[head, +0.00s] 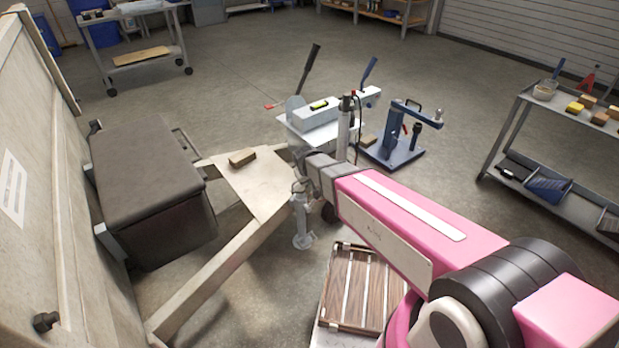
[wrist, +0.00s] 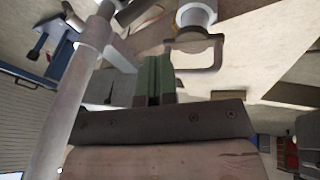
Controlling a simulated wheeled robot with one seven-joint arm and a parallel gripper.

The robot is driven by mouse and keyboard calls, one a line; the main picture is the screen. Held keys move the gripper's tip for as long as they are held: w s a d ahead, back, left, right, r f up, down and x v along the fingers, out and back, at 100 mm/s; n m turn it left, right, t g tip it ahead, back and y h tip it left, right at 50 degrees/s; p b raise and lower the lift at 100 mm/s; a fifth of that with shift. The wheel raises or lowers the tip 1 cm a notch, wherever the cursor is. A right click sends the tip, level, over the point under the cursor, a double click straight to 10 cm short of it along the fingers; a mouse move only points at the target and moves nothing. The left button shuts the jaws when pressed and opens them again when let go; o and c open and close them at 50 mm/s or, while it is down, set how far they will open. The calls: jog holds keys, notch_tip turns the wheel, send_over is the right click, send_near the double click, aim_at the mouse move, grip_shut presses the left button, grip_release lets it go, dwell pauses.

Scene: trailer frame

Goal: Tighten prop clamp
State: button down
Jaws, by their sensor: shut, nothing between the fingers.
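A light-grey prop leg (head: 302,220) with a foot plate stands beside the trailer's A-frame (head: 262,180) in the head view. Its upper end and clamp are partly hidden by my arm. In the wrist view, a grey loop-shaped handle (wrist: 217,55) sits below a pale round tube end (wrist: 197,13); it looks like the clamp handle, but I cannot be sure. My gripper (wrist: 154,62) has its green fingers shut and empty, just left of the loop and apart from it. A grey tube (wrist: 68,110) runs slanting on the left of the wrist view.
An upright post (head: 344,130) stands close beyond my arm. A white coupling housing (head: 318,113) with levers and a blue stand (head: 392,145) are behind. A wooden block (head: 242,157) lies on the frame. A slatted crate (head: 352,285) is below. Open floor lies behind.

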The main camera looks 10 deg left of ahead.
jog(key=shift+w+d+f, duration=0.4)
jog(key=shift+w+f, duration=0.15)
jog(key=shift+f, duration=0.65)
jog(key=shift+w+d+f, duration=0.4)
jog(key=shift+w+f, duration=0.1)
jog(key=shift+f, duration=0.75)
jog(key=shift+w+d+f, duration=0.4)
jog(key=shift+w+f, duration=0.15)
jog(key=shift+f, duration=0.65)
jog(key=shift+w, duration=0.1)
